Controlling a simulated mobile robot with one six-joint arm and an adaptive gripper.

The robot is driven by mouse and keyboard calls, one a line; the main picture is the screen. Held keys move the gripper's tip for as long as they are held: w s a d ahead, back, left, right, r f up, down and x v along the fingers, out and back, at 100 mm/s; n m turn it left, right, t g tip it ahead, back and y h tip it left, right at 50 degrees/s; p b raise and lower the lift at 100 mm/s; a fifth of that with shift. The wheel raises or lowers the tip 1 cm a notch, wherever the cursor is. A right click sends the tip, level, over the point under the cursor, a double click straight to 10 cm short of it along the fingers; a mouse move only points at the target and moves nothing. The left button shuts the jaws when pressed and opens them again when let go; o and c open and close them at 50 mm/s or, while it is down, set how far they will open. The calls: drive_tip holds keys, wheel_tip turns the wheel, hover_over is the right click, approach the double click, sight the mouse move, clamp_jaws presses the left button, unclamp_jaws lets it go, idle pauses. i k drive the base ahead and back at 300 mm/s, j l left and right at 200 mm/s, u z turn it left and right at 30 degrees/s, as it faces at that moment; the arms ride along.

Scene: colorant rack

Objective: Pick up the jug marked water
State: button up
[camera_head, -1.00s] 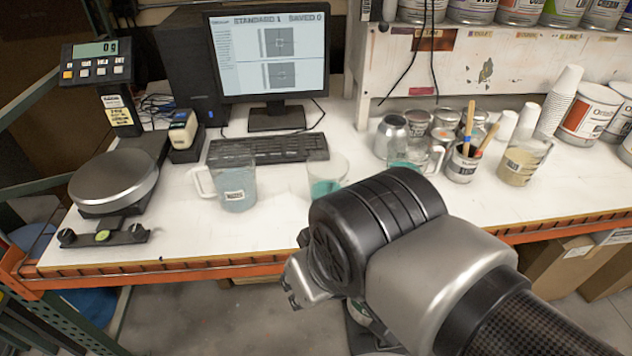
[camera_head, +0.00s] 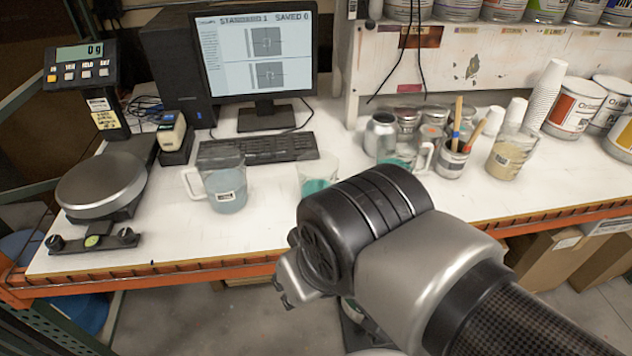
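A clear jug with a handle on its left side and pale blue liquid (camera_head: 226,188) stands upright on the white bench, left of centre. It bears a small label too small to read for certain. A second clear vessel with teal liquid (camera_head: 317,176) stands to its right. Another clear jug with teal liquid (camera_head: 398,153) stands farther right, partly hidden by my arm. My gripper (camera_head: 283,296) hangs in front of the bench edge, below and right of the pale blue jug and apart from it. The arm hides most of it, so its opening does not show clearly.
A scale (camera_head: 100,184) stands at the left, with a keyboard (camera_head: 258,147) and monitor (camera_head: 255,55) behind the jugs. Cans, a brush pot (camera_head: 452,163) and a beige-filled cup (camera_head: 507,158) crowd the right.

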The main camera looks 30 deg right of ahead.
sight(221, 169)
drive_tip(key=i+j, duration=0.2)
drive_tip(key=j, duration=0.15)
drive_tip(key=i+j+z, duration=0.1)
drive_tip(key=j, duration=0.25)
drive_tip(key=i+j+z, duration=0.1)
drive_tip(key=i+j, duration=0.35)
drive_tip(key=j, duration=0.3)
drive_tip(key=i+j+z, duration=0.1)
drive_tip(key=j, duration=0.25)
drive_tip(key=i+j, duration=0.2)
drive_tip(key=j, duration=0.2)
drive_tip(key=l, duration=0.1)
